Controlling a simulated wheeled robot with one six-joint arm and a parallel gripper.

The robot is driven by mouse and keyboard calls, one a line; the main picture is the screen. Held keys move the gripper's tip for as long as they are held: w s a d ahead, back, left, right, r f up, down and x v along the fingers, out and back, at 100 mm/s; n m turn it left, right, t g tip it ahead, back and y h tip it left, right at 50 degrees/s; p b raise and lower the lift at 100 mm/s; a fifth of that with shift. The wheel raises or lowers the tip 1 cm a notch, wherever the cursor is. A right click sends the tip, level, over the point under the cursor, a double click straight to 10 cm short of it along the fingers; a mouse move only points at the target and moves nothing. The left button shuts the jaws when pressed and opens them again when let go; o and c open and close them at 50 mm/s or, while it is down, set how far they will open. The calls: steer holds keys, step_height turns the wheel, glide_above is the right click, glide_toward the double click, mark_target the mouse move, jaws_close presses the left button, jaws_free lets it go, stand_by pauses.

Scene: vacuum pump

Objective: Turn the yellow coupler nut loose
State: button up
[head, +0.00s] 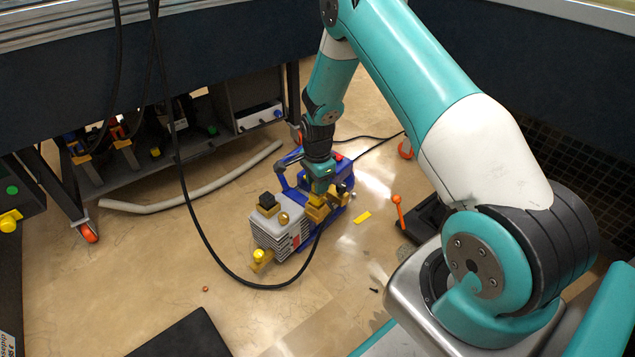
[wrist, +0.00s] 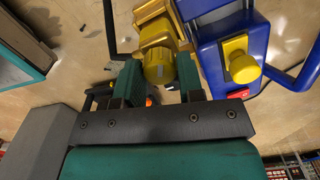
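The yellow coupler nut (wrist: 159,70) is a ribbed yellow cap on a brass-yellow fitting (wrist: 160,32) in the wrist view. My gripper (wrist: 160,72) has one teal finger on each side of the nut. Both fingers appear to lie against its sides, so it looks shut on the nut. In the head view my gripper (head: 323,186) reaches down from above to the yellow fittings of the pump (head: 277,226), a grey and blue unit on the floor. The nut itself is hard to make out there, partly hidden by my gripper.
A blue handle and yellow knob (wrist: 242,68) sit close right of my gripper. A black hose (head: 207,243) loops down in front of the pump. A bench with a low shelf (head: 150,165) stands behind. An orange-knobbed lever (head: 398,205) is at right.

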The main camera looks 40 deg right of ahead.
steer(key=c, duration=0.4)
steer(key=shift+r+n+p, duration=0.1)
steer(key=shift+n+p, duration=0.4)
steer(key=shift+p, duration=0.15)
steer(key=shift+r+n+p, duration=0.15)
steer(key=shift+n+p, duration=0.75)
steer(key=shift+p, duration=0.15)
steer(key=shift+n+p, duration=0.85)
steer(key=shift+n, duration=0.05)
steer(key=n+p, duration=0.4)
steer(key=n, duration=0.2)
steer(key=shift+f+n+p, duration=0.2)
steer(key=shift+n+p, duration=0.8)
steer(key=shift+n, duration=2.4)
steer(key=shift+n+p, duration=0.9)
steer(key=shift+n, duration=2.3)
